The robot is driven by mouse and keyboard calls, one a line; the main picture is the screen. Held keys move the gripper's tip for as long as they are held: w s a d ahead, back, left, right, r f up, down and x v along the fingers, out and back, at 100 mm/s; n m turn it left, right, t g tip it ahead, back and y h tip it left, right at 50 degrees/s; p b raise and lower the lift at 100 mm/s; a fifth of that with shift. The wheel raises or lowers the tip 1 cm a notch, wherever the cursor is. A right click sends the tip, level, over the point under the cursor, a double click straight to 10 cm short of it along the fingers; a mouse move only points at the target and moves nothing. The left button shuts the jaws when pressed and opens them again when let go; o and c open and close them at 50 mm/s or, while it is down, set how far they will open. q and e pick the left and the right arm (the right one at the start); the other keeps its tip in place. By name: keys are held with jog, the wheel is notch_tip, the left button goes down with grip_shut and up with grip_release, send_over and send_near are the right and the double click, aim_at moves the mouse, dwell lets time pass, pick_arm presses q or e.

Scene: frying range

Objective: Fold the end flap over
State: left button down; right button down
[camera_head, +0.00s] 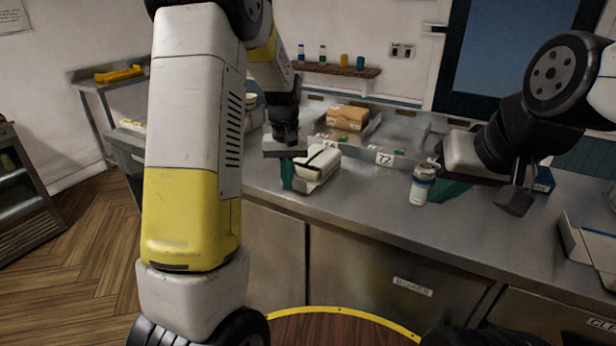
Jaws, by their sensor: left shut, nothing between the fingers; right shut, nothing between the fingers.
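A white box (322,168) stands on the steel counter, with a dark gap along its top, so its lid or flap looks not fully down. My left gripper (287,178) points down at the box's left end. Its green fingers are shut with nothing between them; I cannot tell whether they touch the box. My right gripper (448,191) is shut and empty, low over the counter to the right of the box, partly hidden behind a white bottle (421,187). The far side of the box is hidden.
A brown carton (347,117) sits in a steel tray behind the box. A label reading 72 (384,159) stands nearby. An open white carton (588,246) lies at the right end. A shelf (337,69) holds small bottles. The counter front (360,214) is clear.

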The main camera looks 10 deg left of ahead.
aim_at(295, 190)
pick_arm(q)
jog(key=shift+r, duration=0.25)
jog(key=shift+w+d+r, duration=0.2)
jog(key=shift+w+d, duration=0.05)
jog(key=shift+w, duration=0.35)
jog(key=shift+w+d+r, duration=0.2)
jog(key=shift+w+r, duration=0.05)
jog(key=shift+w, duration=0.3)
jog(key=shift+w+d+r, duration=0.2)
jog(key=shift+w+d, duration=0.05)
jog(key=shift+w, duration=0.35)
jog(key=shift+w+d+r, duration=0.35)
jog(key=shift+w+r, duration=0.2)
jog(key=shift+w, duration=0.3)
jog(key=shift+w+d+r, duration=0.3)
jog(key=shift+w+r, duration=0.2)
jog(key=shift+w, duration=0.3)
jog(key=shift+w+d+r, duration=0.15)
jog(key=shift+w+d, duration=0.1)
jog(key=shift+w, duration=0.4)
jog(key=shift+w+d+r, duration=0.1)
jog(key=shift+w+d, duration=0.15)
jog(key=shift+w, duration=0.4)
